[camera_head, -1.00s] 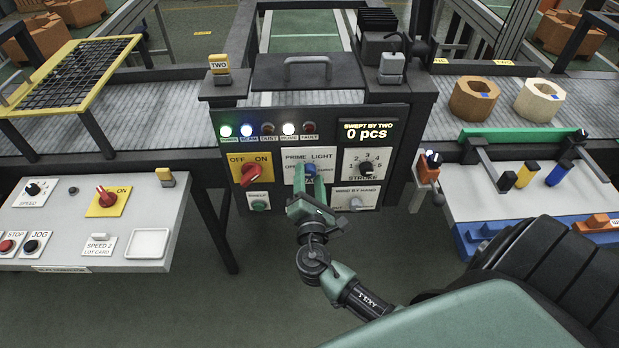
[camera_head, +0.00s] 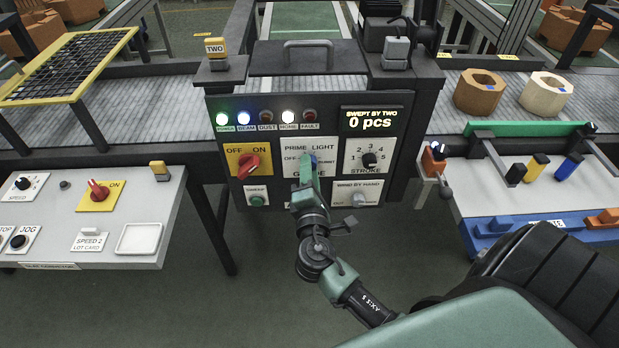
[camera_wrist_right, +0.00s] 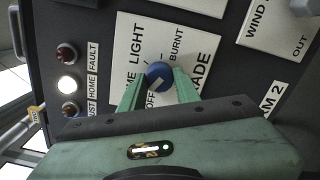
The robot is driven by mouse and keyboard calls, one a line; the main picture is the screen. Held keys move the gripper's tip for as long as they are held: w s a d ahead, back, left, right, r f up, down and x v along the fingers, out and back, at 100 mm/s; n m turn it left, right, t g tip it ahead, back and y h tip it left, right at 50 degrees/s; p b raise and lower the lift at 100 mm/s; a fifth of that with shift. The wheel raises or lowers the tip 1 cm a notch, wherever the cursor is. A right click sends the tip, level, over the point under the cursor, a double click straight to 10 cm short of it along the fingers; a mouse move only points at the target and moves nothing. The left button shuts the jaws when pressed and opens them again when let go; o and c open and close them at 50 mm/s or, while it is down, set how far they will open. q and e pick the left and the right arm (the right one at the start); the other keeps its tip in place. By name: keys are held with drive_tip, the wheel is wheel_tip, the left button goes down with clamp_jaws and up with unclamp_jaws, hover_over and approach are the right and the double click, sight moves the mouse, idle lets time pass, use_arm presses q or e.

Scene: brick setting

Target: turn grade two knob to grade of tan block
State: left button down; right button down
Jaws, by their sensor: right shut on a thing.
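The grade knob (camera_head: 312,159) is blue and sits on the dark panel of station two, on a white plate lettered PRIME, LIGHT, OFF, BURNT and GRADE. My right gripper (camera_head: 306,168) reaches it from below. In the right wrist view, its green fingers (camera_wrist_right: 158,88) are shut on the sides of the blue knob (camera_wrist_right: 158,73). A pale line on the knob slants toward the OFF side there; the exact setting is hard to tell. The pale tan block (camera_head: 545,96) stands on the right conveyor with a small blue mark. My left gripper is out of view.
A brown block (camera_head: 479,95) stands left of the tan one. The panel also holds a red OFF/ON switch (camera_head: 249,163), a black stroke knob (camera_head: 369,159) and a display (camera_head: 371,120) reading 0 pcs. A control desk (camera_head: 140,212) is at left.

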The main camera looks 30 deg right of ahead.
drive_tip(key=shift+m+b, duration=2.55)
drive_tip(key=shift+m, duration=0.65)
drive_tip(key=c, duration=1)
unclamp_jaws()
drive_tip(key=shift+c, duration=0.2)
